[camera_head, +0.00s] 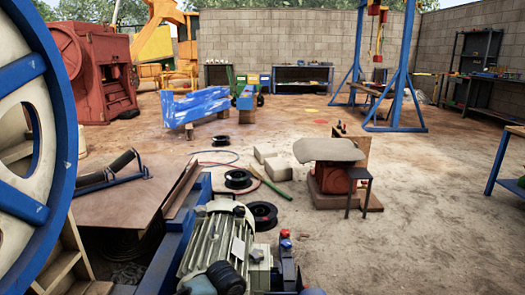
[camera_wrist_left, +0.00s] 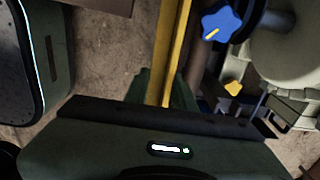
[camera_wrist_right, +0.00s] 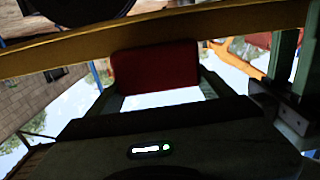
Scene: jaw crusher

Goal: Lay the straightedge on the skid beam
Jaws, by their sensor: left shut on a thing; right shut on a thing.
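A long yellow bar, which looks like the straightedge (camera_wrist_left: 170,45), runs away from my left gripper (camera_wrist_left: 165,98) in the left wrist view. The left jaws are shut on it. In the right wrist view a red block (camera_wrist_right: 155,68) sits between the fingers of my right gripper (camera_wrist_right: 158,88), which is shut on it. A yellow bar (camera_wrist_right: 60,55) crosses the top of that view, beyond the red block; I cannot tell whether they are joined. Neither gripper shows clearly in the head view. A blue beam (camera_head: 176,250) beside the motor may be the skid beam.
A grey-green motor (camera_head: 218,245) stands close in front, with a large blue and cream wheel (camera_head: 62,160) at left. Black spools (camera_head: 262,213) and pale blocks (camera_head: 277,168) lie beyond. Open ground lies at right.

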